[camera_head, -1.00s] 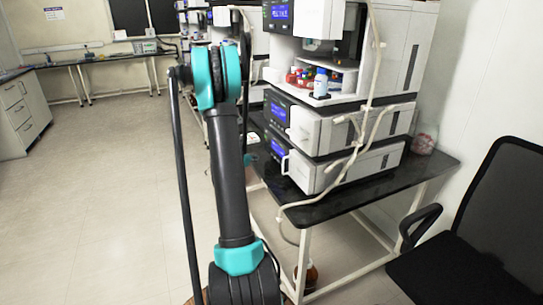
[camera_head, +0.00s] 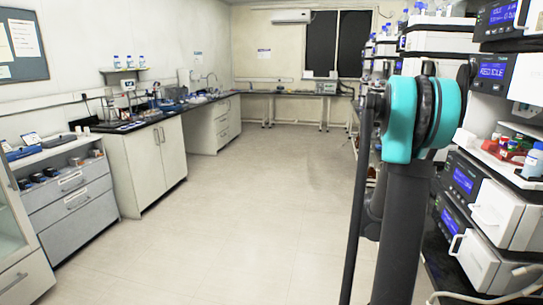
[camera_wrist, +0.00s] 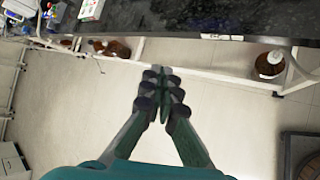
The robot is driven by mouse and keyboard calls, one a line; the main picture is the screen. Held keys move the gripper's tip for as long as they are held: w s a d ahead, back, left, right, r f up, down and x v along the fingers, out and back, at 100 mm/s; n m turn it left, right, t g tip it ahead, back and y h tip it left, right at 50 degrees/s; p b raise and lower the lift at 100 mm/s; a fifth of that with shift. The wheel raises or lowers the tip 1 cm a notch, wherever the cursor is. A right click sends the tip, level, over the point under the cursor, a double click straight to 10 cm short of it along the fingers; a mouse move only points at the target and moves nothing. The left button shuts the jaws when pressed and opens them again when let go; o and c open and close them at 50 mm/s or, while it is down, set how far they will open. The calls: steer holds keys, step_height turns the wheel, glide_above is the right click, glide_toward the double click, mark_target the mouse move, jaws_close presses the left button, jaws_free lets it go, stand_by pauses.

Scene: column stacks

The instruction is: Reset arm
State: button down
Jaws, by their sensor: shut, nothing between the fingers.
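My gripper (camera_wrist: 163,88) shows in the wrist view, with its fingers together and nothing between them. It points toward the pale floor beside a dark bench top, and it touches nothing that I can see. In the head view my arm, dark grey with teal joints, rises at the right of centre in front of the instrument stacks. My gripper is not visible in the head view.
Instrument stacks (camera_head: 488,205) stand close at the right, with bottles in a tray. The dark bench top (camera_wrist: 190,18) and a brown bottle (camera_wrist: 270,65) show in the wrist view. Cabinets (camera_head: 150,160) line the left. The floor (camera_head: 240,220) between is clear.

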steer(key=s+a+f+m+y, duration=0.1)
steer(key=s+a+m+y, duration=0.3)
steer(key=s+a+m, duration=0.3)
steer(key=s+a+f+m+g+y, duration=0.1)
steer(key=s+a+m+y, duration=0.3)
steer(key=s+a, duration=1.3)
steer(key=a+f+m, duration=0.1)
steer(key=a+m, duration=0.2)
steer(key=a, duration=0.2)
steer(key=shift+w, duration=0.1)
